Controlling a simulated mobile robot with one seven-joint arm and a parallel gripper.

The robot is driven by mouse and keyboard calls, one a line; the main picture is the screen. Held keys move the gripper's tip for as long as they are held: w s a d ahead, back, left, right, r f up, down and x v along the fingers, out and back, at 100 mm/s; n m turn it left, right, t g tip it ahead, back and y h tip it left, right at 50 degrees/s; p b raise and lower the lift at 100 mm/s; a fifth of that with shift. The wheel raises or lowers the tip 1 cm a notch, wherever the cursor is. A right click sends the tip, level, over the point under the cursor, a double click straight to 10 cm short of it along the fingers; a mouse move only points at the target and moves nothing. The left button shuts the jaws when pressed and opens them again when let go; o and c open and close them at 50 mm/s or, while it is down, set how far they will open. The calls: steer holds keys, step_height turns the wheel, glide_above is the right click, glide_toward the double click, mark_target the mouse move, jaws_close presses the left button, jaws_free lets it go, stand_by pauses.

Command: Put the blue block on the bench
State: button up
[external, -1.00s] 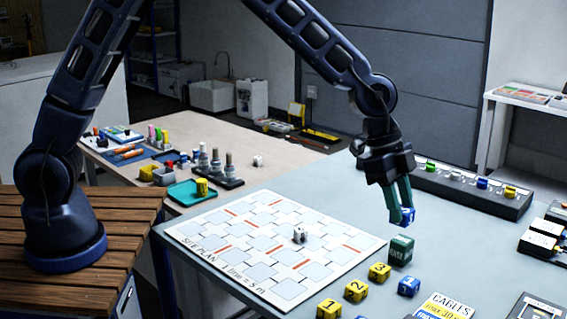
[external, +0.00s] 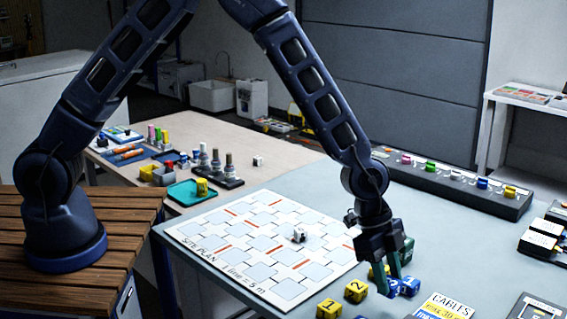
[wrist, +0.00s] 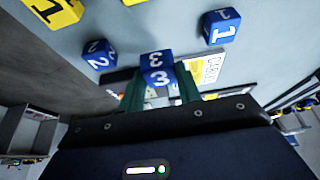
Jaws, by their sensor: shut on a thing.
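A blue block marked 3 (wrist: 157,70) is between the green fingers of my gripper (wrist: 160,92) in the wrist view. In the external view my gripper (external: 388,278) points down, shut on this blue block (external: 393,289), low over the grey-blue bench (external: 215,285). Whether the block touches the bench I cannot tell. Another blue block (external: 411,286) is on the bench just right of it. The wrist view shows two other blue blocks, one marked 2 (wrist: 98,54) and one marked 1 (wrist: 221,27).
Yellow blocks marked 1 (external: 329,308) and 2 (external: 356,291) stand to the left. A third yellow block and a dark green block (external: 407,250) are partly hidden by my gripper. A site plan board (external: 205,230) lies left; a cables card (external: 445,307) lies right.

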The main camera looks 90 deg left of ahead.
mark_target(384, 310)
steer(key=shift+f, duration=2.4)
steer(key=shift+f, duration=0.15)
steer(key=o, duration=0.9)
steer(key=shift+o, duration=0.2)
